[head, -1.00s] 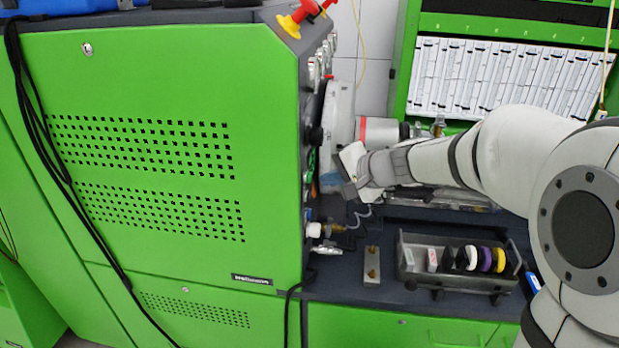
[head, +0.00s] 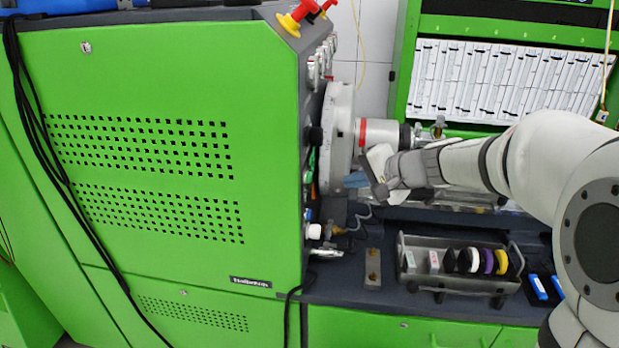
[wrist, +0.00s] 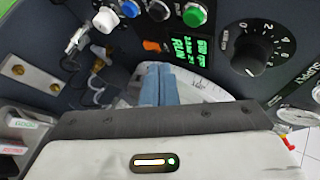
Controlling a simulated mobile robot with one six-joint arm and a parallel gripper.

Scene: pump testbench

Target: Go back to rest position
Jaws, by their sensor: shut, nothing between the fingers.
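My gripper (head: 356,180) is in front of the pump testbench (head: 170,150), to the right of its side panel and below the cylindrical part with a red band (head: 378,132). In the wrist view the blue fingertips (wrist: 157,84) are together with nothing between them. They point at the control panel, apart from it as far as I can tell. The panel shows a black dial (wrist: 257,52), a green lit display (wrist: 190,50) and a green button (wrist: 195,15). My arm reaches in from the right in the head view.
A tray (head: 458,284) with several coloured discs stands on the dark bench below my arm. A metal block with holes (head: 373,268) lies to its left. Blue-and-black items (head: 538,287) lie to the right. A green cabinet with white charts (head: 510,80) stands behind.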

